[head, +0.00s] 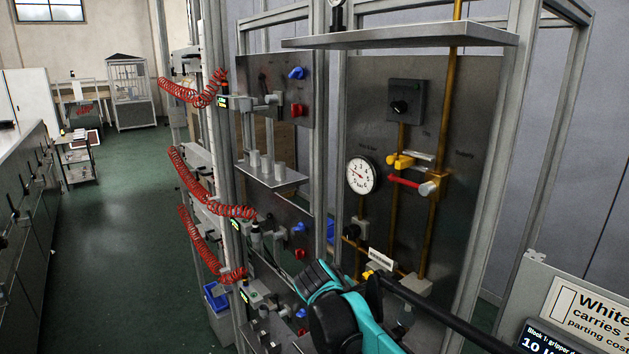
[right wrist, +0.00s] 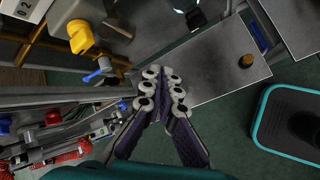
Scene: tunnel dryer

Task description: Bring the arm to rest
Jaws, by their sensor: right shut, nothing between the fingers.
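My right gripper (right wrist: 161,76) shows in the right wrist view with its two fingers drawn together and nothing between them. It is clear of the yellow knob (right wrist: 79,37) and of the grey plate (right wrist: 215,65) below it in that picture. In the head view, a teal and black link of my arm (head: 345,312) is in front of the lower part of the metal panel (head: 375,110); no fingertips can be made out there. My left gripper is in neither view.
The panel carries a round gauge (head: 362,175), a yellow valve handle (head: 400,161) and a red lever (head: 404,181) on brass pipes. Red coiled hoses (head: 190,178) hang at the frame's left. A sign (head: 590,312) stands at lower right. The green floor (head: 130,240) at left is open.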

